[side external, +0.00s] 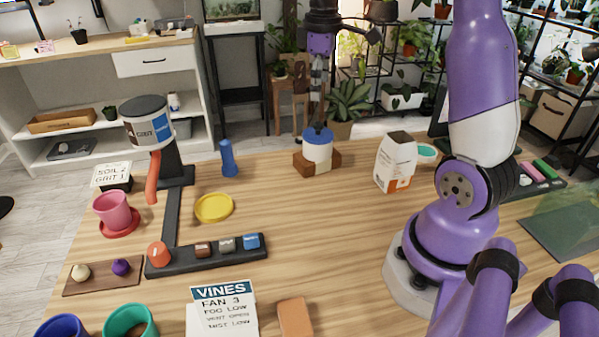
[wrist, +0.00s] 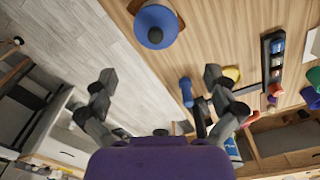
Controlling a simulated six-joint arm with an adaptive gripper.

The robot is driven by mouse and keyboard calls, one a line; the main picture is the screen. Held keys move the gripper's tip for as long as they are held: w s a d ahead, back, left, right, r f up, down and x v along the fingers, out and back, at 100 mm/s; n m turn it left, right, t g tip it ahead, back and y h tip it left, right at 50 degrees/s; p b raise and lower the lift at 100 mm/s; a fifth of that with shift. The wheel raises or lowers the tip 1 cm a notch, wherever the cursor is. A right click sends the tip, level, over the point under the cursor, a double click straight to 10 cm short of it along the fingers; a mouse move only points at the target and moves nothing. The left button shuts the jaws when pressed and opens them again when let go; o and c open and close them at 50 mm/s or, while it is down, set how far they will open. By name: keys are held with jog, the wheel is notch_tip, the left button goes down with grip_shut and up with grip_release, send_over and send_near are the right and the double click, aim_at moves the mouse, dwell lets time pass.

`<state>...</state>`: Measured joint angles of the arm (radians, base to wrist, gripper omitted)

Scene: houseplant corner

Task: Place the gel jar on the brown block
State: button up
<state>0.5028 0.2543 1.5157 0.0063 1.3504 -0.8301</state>
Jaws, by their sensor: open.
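The gel jar (side external: 318,152) is white with a blue lid. It stands upright at the brown block (side external: 334,160), whose sides show to the left and right of it in the side view. It appears to rest on the block. In the wrist view the jar's blue lid (wrist: 154,27) is at the top, with brown block edges around it.
A white and brown bag (side external: 396,163) stands right of the block, with a teal pot behind it. A blue bottle (side external: 228,158) and a yellow saucer (side external: 213,208) are to the left. A black rack (side external: 205,256) with small items lies in front. Table between is clear.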

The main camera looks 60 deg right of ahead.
jog(key=s+a+m+t, duration=0.1)
jog(key=s+a, duration=0.3)
jog(key=a, duration=0.4)
jog(key=s+a+m+t, duration=0.2)
jog(key=s+a+t, duration=0.2)
jog(key=a, duration=0.4)
jog(key=shift+s+f+m, duration=0.15)
jog(key=shift+s+m, duration=0.15)
jog(key=shift+s, duration=0.25)
